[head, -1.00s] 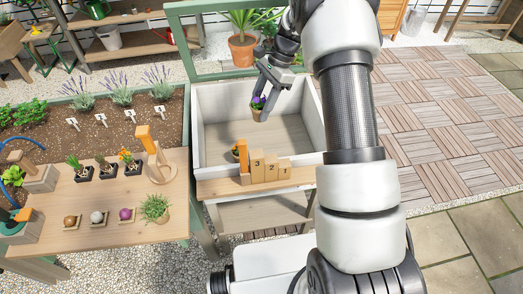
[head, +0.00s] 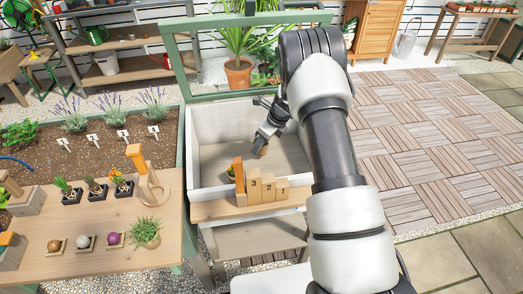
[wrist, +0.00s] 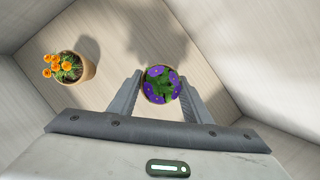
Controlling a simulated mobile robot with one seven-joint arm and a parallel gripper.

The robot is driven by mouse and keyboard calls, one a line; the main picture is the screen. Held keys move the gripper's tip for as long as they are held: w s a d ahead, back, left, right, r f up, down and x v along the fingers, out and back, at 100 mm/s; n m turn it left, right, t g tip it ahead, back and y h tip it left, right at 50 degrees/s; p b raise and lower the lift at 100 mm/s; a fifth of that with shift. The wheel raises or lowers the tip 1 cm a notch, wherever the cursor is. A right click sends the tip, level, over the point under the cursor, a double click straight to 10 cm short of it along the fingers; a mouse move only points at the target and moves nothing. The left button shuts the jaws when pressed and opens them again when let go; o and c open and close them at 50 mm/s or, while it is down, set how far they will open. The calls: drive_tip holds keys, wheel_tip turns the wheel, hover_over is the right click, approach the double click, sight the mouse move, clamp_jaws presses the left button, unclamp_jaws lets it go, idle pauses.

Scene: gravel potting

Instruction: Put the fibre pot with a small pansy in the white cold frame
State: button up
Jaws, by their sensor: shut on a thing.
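The fibre pot with a small purple pansy (wrist: 160,86) is between the two fingers of my gripper (wrist: 160,92) in the wrist view. My gripper is shut on it. In the head view my gripper (head: 261,146) points down inside the white cold frame (head: 222,122), and the pot (head: 263,151) shows only in part. The pot looks upright. I cannot tell whether its base touches the floor of the frame.
A pot with orange flowers (wrist: 78,68) stands inside the frame, left of the held pot in the wrist view. Numbered wooden steps (head: 262,190) stand at the frame's front edge. The wooden table (head: 75,240) at left holds several small plants and bulbs.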

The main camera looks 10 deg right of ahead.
drive_tip(key=shift+f, duration=1.25)
drive_tip(key=shift+f, duration=0.2)
drive_tip(key=o, duration=1.1)
